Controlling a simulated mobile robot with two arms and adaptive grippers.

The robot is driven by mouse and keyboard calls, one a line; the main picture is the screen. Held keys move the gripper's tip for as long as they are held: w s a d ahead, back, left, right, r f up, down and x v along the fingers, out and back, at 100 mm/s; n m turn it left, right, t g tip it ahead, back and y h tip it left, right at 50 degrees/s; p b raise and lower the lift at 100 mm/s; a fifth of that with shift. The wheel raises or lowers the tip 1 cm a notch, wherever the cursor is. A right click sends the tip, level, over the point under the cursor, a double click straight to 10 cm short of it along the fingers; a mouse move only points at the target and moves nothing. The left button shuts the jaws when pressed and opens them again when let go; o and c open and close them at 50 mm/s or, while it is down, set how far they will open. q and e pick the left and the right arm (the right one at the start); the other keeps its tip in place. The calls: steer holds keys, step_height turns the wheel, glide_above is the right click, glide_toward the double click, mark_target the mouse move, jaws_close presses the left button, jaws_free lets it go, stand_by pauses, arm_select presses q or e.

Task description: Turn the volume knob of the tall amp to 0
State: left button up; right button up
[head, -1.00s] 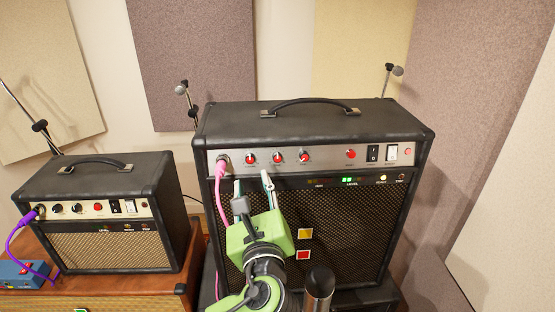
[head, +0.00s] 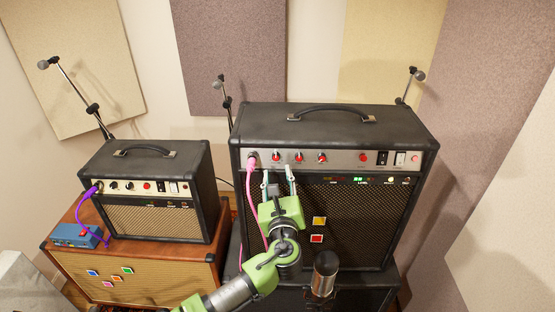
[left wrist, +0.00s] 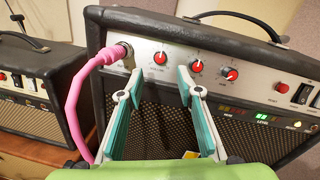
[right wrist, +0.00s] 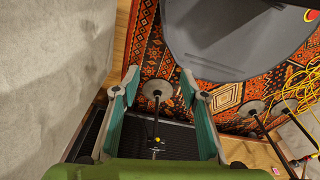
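The tall amp (head: 350,124) is the larger black amp, with a silver control panel near its top. Three red-capped knobs, left (head: 276,156), middle (head: 299,157) and right (head: 322,158), sit in a row there; they also show in the left wrist view, left (left wrist: 160,58), middle (left wrist: 197,66) and right (left wrist: 231,74). The label under the left knob is small and seems to read "volume". My left gripper (head: 278,173) is open and empty, just below and in front of the left knob. My right gripper (right wrist: 159,78) is open and empty, above the floor.
A pink cable (head: 251,195) is plugged in left of the knobs and hangs beside my left gripper. The small amp (head: 150,180) stands left on a brown cabinet (head: 170,265). A microphone (head: 326,265) stands before the tall amp. A patterned rug (right wrist: 160,40) covers the floor.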

mark_target(276, 160)
arm_select(q)
steer(key=w+p, duration=0.1)
steer(key=w, duration=0.4)
steer(key=shift+a+r, duration=0.1)
steer(key=shift+a, duration=0.05)
steer(key=shift+w+a, duration=0.1)
steer(key=shift+w, duration=0.5)
jaws_close()
arm_select(e)
steer(key=shift+s+r, duration=0.7)
